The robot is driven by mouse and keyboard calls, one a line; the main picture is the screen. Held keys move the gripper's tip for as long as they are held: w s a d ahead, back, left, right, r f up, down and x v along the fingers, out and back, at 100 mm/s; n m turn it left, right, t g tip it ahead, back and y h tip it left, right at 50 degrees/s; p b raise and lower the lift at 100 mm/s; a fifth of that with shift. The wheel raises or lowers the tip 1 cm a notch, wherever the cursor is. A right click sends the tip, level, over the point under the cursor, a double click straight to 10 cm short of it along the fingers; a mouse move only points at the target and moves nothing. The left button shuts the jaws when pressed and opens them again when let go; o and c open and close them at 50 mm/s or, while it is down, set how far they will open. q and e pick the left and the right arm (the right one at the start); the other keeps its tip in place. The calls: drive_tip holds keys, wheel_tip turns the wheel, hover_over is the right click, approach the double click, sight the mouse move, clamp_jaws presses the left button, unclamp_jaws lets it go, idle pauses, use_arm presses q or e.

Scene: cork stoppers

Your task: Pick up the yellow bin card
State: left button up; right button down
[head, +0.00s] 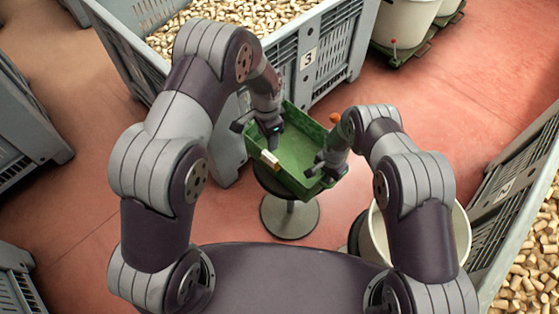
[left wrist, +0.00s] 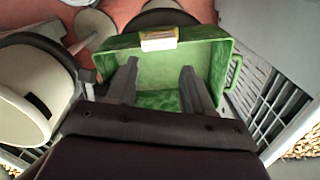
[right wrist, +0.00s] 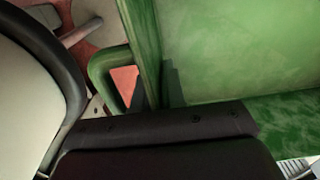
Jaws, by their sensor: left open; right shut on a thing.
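The yellow bin card (head: 270,160) is a small pale piece with yellow on it, at the left wall of the green tray (head: 296,150). In the left wrist view the card (left wrist: 158,40) sits at the rim of the far wall. My left gripper (head: 256,131) is open and empty over the tray, with its fingers apart and short of the card in the left wrist view (left wrist: 159,70). My right gripper (head: 320,168) is shut on the tray's right end wall. In the right wrist view its fingers (right wrist: 156,85) straddle that wall beside the loop handle.
The tray stands on a round stool (head: 290,216). A grey crate of corks (head: 318,62) marked 3 stands behind it. A white bucket (head: 461,228) is at the right, near another cork crate (head: 515,190). Red floor (head: 85,185) is open at the left.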

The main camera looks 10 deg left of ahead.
sight(270, 156)
use_arm(q)
wheel_tip(270, 156, down, 12)
drive_tip(key=m, duration=1.4)
drive_tip(key=shift+d+r+m, duration=0.1)
drive_tip(key=shift+d+m, duration=0.05)
drive_tip(key=shift+m, duration=0.15)
clamp_jaws()
